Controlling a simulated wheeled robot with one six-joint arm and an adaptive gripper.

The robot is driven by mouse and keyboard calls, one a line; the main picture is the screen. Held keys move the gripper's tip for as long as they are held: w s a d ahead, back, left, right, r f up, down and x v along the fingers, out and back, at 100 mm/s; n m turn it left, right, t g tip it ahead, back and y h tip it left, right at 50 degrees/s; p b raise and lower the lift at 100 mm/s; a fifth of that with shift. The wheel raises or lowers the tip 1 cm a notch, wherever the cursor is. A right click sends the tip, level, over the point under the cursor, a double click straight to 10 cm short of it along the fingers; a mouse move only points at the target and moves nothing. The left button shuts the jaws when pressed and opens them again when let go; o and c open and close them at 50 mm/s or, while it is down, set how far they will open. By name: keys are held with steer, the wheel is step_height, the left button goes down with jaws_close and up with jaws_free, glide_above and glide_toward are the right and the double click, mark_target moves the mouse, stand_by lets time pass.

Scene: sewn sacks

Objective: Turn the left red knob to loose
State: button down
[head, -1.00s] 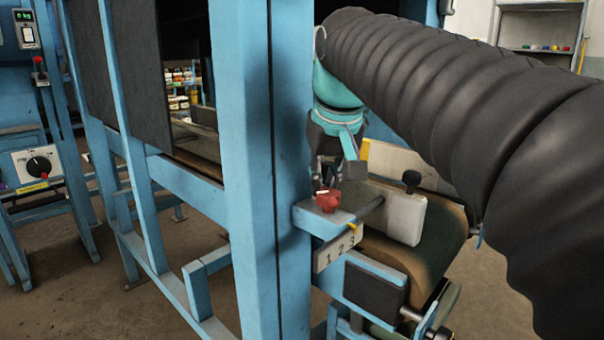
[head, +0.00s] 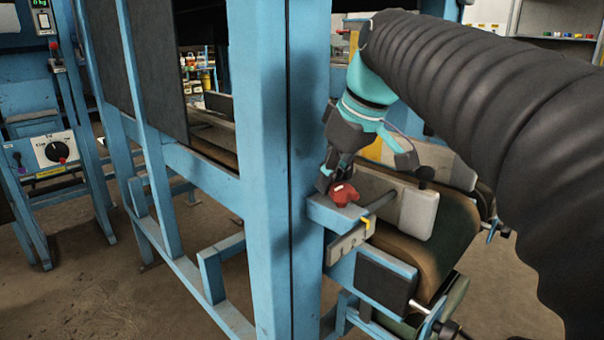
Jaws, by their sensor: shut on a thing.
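The red knob (head: 345,194) sits on top of a blue bracket (head: 334,214) that sticks out from the blue post. It has a small white mark on its top left. My gripper (head: 335,178), dark with a teal wrist above it, comes down tilted onto the knob from behind. A dark fingertip touches the knob's left side; the gripper is shut on it. The far finger and part of the grip are hidden. Only this one red knob shows on the bracket.
A blue post (head: 265,150) stands just left of the knob. A grey block (head: 418,212) on a rod and a brown curved roller (head: 440,235) lie close on the right. A black dial (head: 57,152) is on a panel at far left.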

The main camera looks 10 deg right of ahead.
mark_target(356, 192)
steer(key=shift+s+d+f, duration=0.1)
steer(key=shift+s+f, duration=0.05)
steer(key=shift+f, duration=0.15)
steer(key=c, duration=1.3)
jaws_free()
steer(key=shift+o, duration=0.9)
steer(key=shift+s+d+r, duration=0.1)
steer(key=shift+d, duration=0.05)
steer(key=shift+r, duration=0.1)
steer(key=shift+r, duration=0.15)
steer(key=v, duration=1.1)
steer(key=shift+r, duration=0.3)
